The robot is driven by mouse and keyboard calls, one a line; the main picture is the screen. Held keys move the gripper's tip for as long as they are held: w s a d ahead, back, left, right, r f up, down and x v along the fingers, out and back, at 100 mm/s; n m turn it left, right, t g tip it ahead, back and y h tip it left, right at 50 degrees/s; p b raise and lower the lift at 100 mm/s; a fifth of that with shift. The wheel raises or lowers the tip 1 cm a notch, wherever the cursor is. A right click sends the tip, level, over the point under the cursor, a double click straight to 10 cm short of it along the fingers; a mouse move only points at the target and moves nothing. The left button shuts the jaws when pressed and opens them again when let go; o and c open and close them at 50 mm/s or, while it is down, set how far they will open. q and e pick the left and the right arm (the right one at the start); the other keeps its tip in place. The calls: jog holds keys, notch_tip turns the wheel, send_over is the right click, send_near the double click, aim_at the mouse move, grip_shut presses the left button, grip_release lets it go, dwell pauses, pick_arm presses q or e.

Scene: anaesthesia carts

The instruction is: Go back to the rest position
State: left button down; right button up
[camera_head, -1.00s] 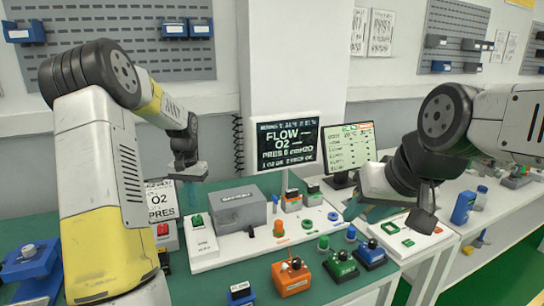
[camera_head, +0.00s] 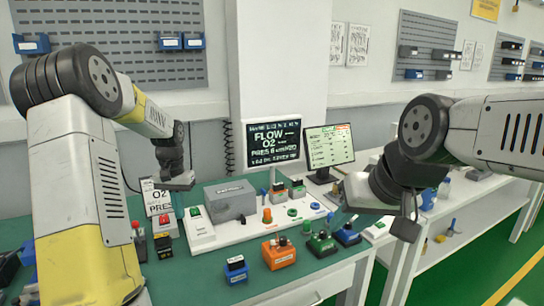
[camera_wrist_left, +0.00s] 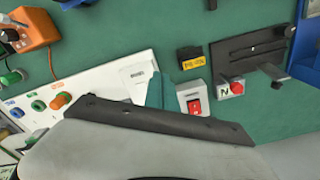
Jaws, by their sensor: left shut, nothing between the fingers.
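My left gripper (camera_head: 178,184) hangs above the left part of the green bench, near the small O2 PRES display (camera_head: 159,203). It is shut and empty. In the left wrist view its dark edge (camera_wrist_left: 160,120) crosses the bottom of the picture, above the bench. My right gripper (camera_head: 406,226) points downward in front of the right end of the bench; its fingers are small and dark, and I cannot tell whether they are apart.
The FLOW screen (camera_head: 273,143) and a monitor (camera_head: 329,146) stand behind. Green floor is free at right.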

pick_arm(q)
jog(key=s+d+r+t, duration=0.2)
jog(key=s+d+r, duration=0.3)
jog(key=s+r, duration=0.35)
jog(key=s+d+r+t, duration=0.2)
jog(key=s+d+r, duration=0.45)
jog(key=s, duration=0.25)
jog(key=s+d+t+h, duration=0.2)
jog(key=s, duration=0.7)
jog(key=shift+s+d, duration=0.3)
jog(key=shift+d, duration=0.1)
